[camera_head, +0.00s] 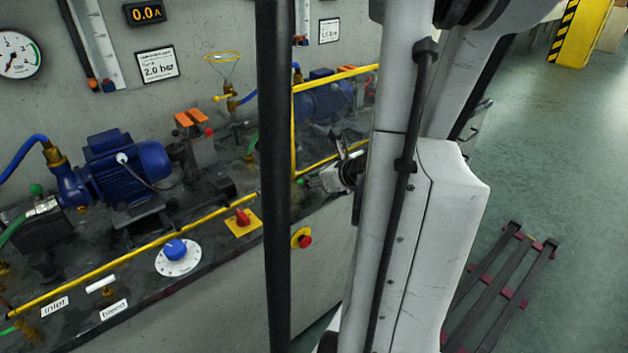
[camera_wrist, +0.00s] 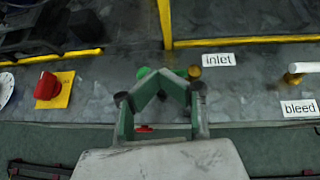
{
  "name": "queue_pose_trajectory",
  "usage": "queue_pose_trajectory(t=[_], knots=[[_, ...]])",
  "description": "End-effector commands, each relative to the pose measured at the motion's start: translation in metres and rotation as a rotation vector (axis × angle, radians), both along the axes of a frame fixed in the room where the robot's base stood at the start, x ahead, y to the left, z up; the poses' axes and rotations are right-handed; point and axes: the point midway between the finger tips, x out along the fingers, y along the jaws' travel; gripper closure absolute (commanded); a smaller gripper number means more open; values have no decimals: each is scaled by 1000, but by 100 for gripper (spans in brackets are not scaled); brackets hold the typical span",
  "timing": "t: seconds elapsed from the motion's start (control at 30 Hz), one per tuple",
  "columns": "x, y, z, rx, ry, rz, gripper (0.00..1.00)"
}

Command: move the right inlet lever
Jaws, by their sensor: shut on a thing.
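The right inlet lever shows its green knob (camera_wrist: 143,72) just left of my gripper's fingertips in the wrist view. A brass fitting (camera_wrist: 194,72) shows just right of the fingertips, beside the "inlet" label (camera_wrist: 219,60). My gripper (camera_wrist: 162,80) is shut on the lever, and its fingers hide the lever's middle. In the head view my gripper (camera_head: 328,179) is low over the bench at the right pump station, partly hidden by my arm. A small green knob (camera_head: 299,181) shows to its left there.
A white bleed handle (camera_wrist: 299,70) with a "bleed" label (camera_wrist: 299,108) lies right of the inlet. A red switch (camera_wrist: 46,87) on a yellow plate is to the left. A yellow rail (camera_wrist: 245,41) runs behind the lever. A blue pump (camera_head: 323,99) stands behind my gripper.

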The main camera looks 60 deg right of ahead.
Motion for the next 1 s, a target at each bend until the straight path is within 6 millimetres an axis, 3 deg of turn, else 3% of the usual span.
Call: queue_pose_trajectory(t=[0.7,1.0], knots=[[-15,-5,1,0,-1,0,100],[-38,9,25,1,-2,12,100]])
